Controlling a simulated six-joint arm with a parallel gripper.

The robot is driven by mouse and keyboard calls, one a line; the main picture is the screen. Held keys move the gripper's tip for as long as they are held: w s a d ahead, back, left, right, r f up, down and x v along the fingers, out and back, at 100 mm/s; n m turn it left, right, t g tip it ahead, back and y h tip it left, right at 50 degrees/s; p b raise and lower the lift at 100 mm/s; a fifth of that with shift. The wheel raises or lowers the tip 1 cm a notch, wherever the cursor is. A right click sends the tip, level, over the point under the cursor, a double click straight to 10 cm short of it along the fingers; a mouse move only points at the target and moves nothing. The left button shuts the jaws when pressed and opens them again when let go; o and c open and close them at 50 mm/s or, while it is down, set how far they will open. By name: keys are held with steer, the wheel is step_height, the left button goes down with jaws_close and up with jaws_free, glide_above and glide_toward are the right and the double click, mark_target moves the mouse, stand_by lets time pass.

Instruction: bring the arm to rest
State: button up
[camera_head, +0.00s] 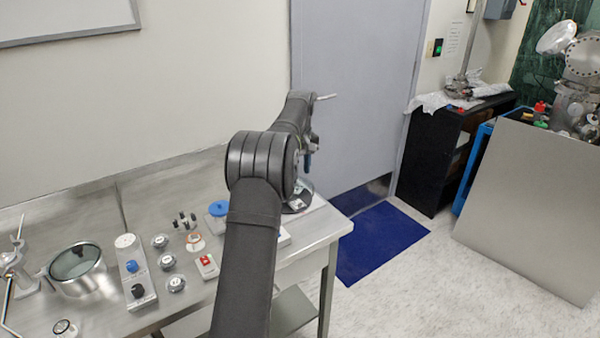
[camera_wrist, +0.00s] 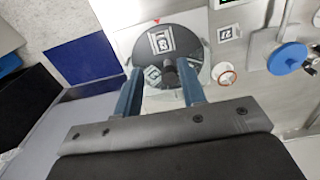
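My dark grey arm reaches over the metal bench (camera_head: 75,212), bent at the elbow. My gripper (camera_head: 308,160) points down near the bench's right end, partly hidden behind the arm in the head view. In the wrist view my gripper (camera_wrist: 160,68) shows two blue fingers standing apart, with nothing seen held between them. Beyond the fingers is a dark round plate (camera_wrist: 190,45) with printed square tags and a dark central knob. In the head view the plate (camera_head: 296,203) is partly covered by my arm.
A blue round-topped item (camera_head: 218,208), several small metal discs (camera_head: 167,261) and a control box (camera_head: 134,272) with knobs stand on the bench. A glass-topped chamber (camera_head: 78,268) is at left. Right are a door (camera_head: 365,90), blue mat (camera_head: 385,240) and black cabinet (camera_head: 432,160).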

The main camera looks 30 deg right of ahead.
step_height(320, 180, down, 12)
steer(key=shift+f, duration=0.15)
step_height(320, 180, up, 3)
steer(key=shift+f, duration=0.2)
steer(key=shift+r, duration=0.8)
